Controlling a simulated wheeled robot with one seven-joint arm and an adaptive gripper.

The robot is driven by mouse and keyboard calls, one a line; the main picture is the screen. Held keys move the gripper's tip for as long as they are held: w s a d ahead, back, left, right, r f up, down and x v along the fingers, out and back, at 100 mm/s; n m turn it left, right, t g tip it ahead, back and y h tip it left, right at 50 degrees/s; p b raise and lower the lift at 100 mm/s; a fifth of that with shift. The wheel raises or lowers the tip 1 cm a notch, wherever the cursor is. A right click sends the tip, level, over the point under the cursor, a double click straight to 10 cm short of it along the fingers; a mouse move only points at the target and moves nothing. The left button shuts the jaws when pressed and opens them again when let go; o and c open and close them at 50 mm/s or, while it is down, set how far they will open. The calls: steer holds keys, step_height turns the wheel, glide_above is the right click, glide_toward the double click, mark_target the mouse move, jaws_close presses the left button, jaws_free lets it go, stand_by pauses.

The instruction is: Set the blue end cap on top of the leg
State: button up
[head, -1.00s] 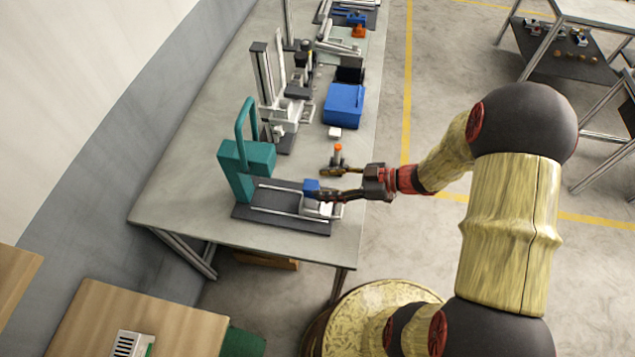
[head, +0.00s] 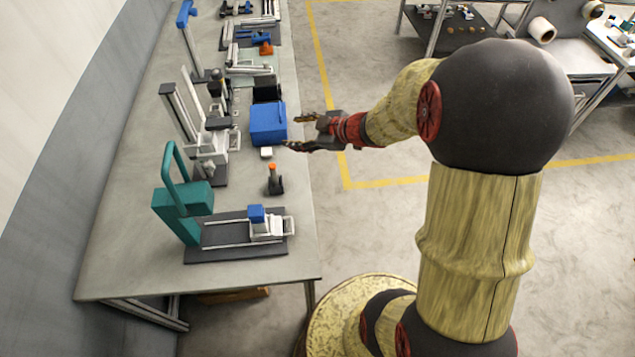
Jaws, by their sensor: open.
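A small blue block (head: 256,214), which looks like the blue end cap, sits on top of a white block (head: 266,230) at the right end of a railed fixture. The white block seems to be the leg, but I cannot tell for certain. My gripper (head: 294,132) is open and empty, fingers pointing left. It is beyond the fixture, apart from the blue cap, over or near the table's right edge beside a larger blue box (head: 268,124).
A teal press (head: 186,205) stands at the fixture's left. A dark post with an orange top (head: 273,180) and a small white block (head: 266,152) stand between fixture and blue box. Several machines line the grey table (head: 130,255) farther back.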

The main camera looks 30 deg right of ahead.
steer(key=s+d+r+m+h, duration=0.2)
steer(key=d+r+m+h, duration=0.15)
steer(key=r, duration=0.45)
steer(key=s+d+r+m+h, duration=0.25)
steer(key=r+m+h, duration=0.2)
steer(key=r, duration=0.25)
steer(key=s+a+m+g+y, duration=0.1)
steer(key=s+a+g, duration=0.1)
steer(key=s+a, duration=0.5)
steer(key=s+a+m+g+y, duration=0.2)
steer(key=s+a, duration=0.5)
steer(key=s, duration=0.8)
steer(key=shift+g, duration=0.3)
steer(key=shift+s+f, duration=0.1)
steer(key=shift+f, duration=0.1)
step_height(320, 180, down, 8)
steer(key=b, duration=0.8)
